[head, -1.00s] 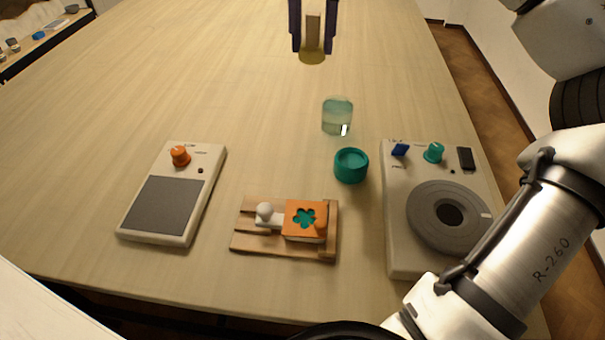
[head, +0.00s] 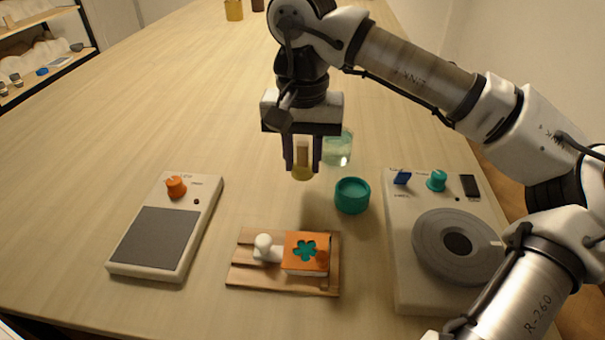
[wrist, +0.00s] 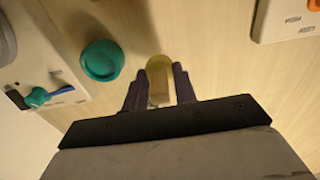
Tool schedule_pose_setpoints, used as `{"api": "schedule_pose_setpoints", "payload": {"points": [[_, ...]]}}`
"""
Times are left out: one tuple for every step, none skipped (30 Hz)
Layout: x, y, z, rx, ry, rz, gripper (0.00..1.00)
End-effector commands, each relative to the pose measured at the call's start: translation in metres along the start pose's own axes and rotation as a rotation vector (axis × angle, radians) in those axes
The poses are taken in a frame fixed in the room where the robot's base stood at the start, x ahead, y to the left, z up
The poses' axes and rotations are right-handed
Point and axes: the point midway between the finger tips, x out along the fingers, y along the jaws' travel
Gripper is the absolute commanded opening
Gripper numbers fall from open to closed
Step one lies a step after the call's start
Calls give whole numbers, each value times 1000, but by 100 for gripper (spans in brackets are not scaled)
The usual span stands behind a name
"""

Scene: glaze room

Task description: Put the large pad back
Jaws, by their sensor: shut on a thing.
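My gripper (head: 302,164) is shut on a pad with a tan block-like handle and a round yellow-olive base (head: 302,174). I take this to be the large pad. It hangs upright below the fingers, left of the glass jar and behind the wooden tray. In the wrist view the yellow base (wrist: 158,63) shows beyond the fingertips (wrist: 160,92). I cannot tell how high it is above the table. A wooden tray (head: 240,276) at the front holds a white-knobbed piece (head: 264,246) and an orange block with a teal flower shape (head: 305,248).
A teal round pot (head: 352,195) stands right of the pad, with a clear glass jar (head: 338,149) behind it. A wheel device (head: 408,215) is at the right, and a scale-like device (head: 160,235) with an orange knob at the left. The table's left middle is clear.

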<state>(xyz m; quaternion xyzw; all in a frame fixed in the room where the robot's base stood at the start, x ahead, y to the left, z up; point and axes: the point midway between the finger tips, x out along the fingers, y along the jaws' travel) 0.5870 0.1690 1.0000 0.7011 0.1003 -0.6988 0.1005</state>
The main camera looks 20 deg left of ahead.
Motion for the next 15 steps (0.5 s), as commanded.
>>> {"api": "schedule_pose_setpoints", "payload": {"points": [[4, 0, 0, -1, -1, 0, 5], [8, 0, 1, -1, -2, 0, 5], [13, 0, 1, -2, -2, -2, 5], [18, 0, 1, -2, -3, -2, 5], [23, 0, 1, -1, -3, 0, 5], [29, 0, 1, -2, -3, 0, 5], [33, 0, 1, -2, -3, -1, 5], [37, 0, 1, -1, -3, -1, 5], [40, 0, 1, -2, -2, -1, 5], [41, 0, 1, -2, -1, -1, 5], [42, 0, 1, -1, 0, -1, 5], [41, 0, 1, -1, 0, -1, 5], [41, 0, 0, -1, 0, -1, 5], [41, 0, 0, -1, 0, -1, 5], [41, 0, 0, -1, 0, -1, 5]]}}
